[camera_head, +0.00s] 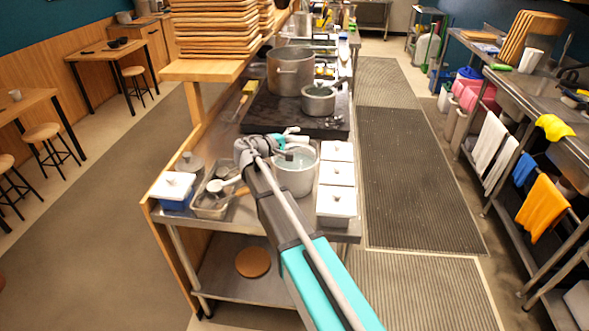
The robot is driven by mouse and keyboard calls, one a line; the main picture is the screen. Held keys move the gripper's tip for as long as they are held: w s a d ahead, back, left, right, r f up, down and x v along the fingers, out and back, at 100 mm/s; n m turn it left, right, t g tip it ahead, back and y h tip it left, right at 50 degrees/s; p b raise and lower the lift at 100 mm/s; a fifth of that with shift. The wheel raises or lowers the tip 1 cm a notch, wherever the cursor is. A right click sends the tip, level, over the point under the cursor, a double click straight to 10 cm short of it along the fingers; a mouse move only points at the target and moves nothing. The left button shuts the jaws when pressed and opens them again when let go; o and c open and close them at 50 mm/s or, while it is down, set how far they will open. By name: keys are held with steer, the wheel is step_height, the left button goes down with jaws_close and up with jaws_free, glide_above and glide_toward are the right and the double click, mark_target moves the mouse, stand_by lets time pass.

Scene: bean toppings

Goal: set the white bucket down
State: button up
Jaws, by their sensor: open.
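The white bucket (296,183) stands upright on the near end of the steel counter, between a metal tray on its left and white lidded containers on its right. My arm reaches from the bottom of the picture over the counter and covers the bucket's left side. My gripper (297,132) is open at the bucket's far rim. Part of the fingers is small and hard to make out, and I cannot tell whether they touch the rim.
White lidded containers (336,173) stand right of the bucket. A metal tray (211,207) with utensils and a blue-and-white box (173,190) are left. A black cooktop (300,115) holds a large pot (290,70) and a smaller lidded pot (319,99) behind.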

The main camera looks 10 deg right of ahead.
steer(key=shift+c, duration=0.2)
jaws_close()
steer(key=shift+r, duration=0.1)
steer(key=shift+w+a+r, duration=0.1)
steer(key=shift+r, duration=0.05)
stand_by(0.3)
step_height(320, 180, up, 3)
steer(key=p, duration=0.3)
steer(key=shift+r+p, duration=0.1)
steer(key=shift+p, duration=0.2)
steer(key=s+a+r+p, duration=0.4)
steer(key=s+r+p, duration=0.5)
steer(key=s, duration=0.4)
steer(key=shift+s+r, duration=0.2)
stand_by(0.5)
